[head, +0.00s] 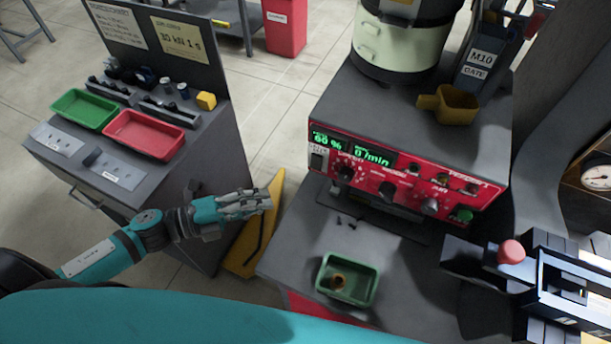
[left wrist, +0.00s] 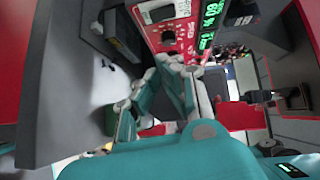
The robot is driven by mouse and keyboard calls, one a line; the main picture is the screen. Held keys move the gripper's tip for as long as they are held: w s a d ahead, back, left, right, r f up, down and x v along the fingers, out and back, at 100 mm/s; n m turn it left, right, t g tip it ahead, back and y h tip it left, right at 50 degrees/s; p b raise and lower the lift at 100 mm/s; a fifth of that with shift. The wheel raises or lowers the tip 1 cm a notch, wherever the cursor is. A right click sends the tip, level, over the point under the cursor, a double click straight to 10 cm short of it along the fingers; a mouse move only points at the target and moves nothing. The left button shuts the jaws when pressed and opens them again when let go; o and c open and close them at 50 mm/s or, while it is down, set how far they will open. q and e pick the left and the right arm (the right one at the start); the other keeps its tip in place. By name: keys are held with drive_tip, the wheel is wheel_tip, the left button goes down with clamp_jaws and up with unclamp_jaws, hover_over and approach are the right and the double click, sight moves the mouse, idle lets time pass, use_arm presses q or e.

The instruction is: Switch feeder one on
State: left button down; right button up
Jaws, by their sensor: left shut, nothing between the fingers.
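The feeder's red control panel (head: 405,180) faces me on the grey cabinet, with a lit green display (head: 350,148) reading 60 % and 0 /min. A black rocker switch (head: 316,161) sits at the panel's left end; its position is too small to tell. My left gripper (head: 268,199) is shut and empty, left of and below the panel, apart from it. In the left wrist view, the fingers (left wrist: 178,68) point towards the red panel (left wrist: 176,36), and the green display (left wrist: 210,18) shows beside it. My right gripper is not in view.
A green tray (head: 347,280) with a small brass-coloured part stands on the lower ledge. A black fixture with a red knob (head: 511,251) stands at right. A grey bench with green (head: 86,109) and red trays (head: 144,135) is at left. A yellow bracket (head: 250,245) stands between.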

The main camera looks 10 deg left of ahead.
sight(316, 162)
use_arm(q)
drive_tip(key=w+a+p+x, duration=0.1)
drive_tip(key=p+x, duration=0.3)
drive_tip(key=x, duration=0.7)
drive_tip(key=shift+w+a, duration=0.2)
drive_tip(key=shift+w, duration=0.45)
drive_tip(key=shift+f, duration=0.1)
drive_tip(key=shift+w+f+m+b, duration=0.1)
drive_tip(key=shift+w+m+b, duration=0.2)
drive_tip(key=shift+b, duration=0.8)
